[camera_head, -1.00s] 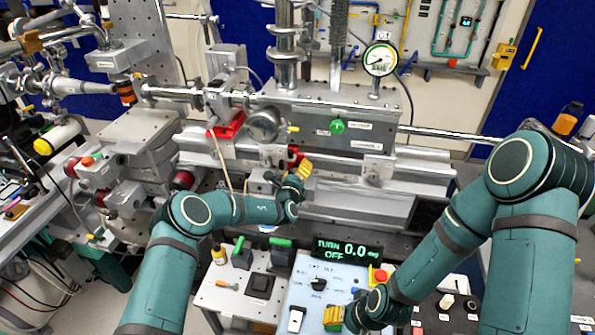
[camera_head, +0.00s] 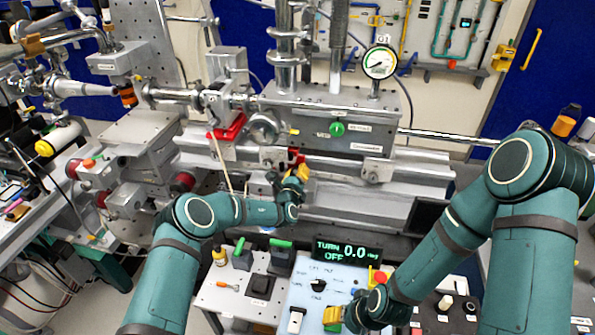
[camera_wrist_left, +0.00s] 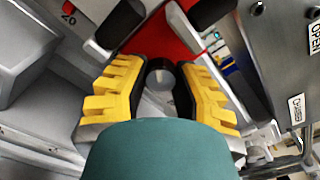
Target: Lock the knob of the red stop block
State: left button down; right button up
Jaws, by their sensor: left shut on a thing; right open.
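The red stop block (camera_head: 294,156) sits on the rail in the middle of the head view, mostly hidden by my left gripper (camera_head: 298,177). In the left wrist view the red block (camera_wrist_left: 168,37) lies behind the yellow fingers. A round grey knob (camera_wrist_left: 160,76) is between the fingers of my left gripper (camera_wrist_left: 160,88), which is shut on it. Whether the knob is locked cannot be told. My right gripper (camera_head: 341,317) is open, low over the control panel, with its fingers partly hidden by its own wrist.
Another red part (camera_head: 230,128) lies further left on the rail, with a thin pale rod in front. A dial gauge (camera_head: 380,62) stands above the grey housing.

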pick_arm(q)
jog(key=c, duration=0.7)
grip_release()
jog(key=shift+w, duration=0.1)
pick_arm(e)
jog(key=shift+f, duration=0.2)
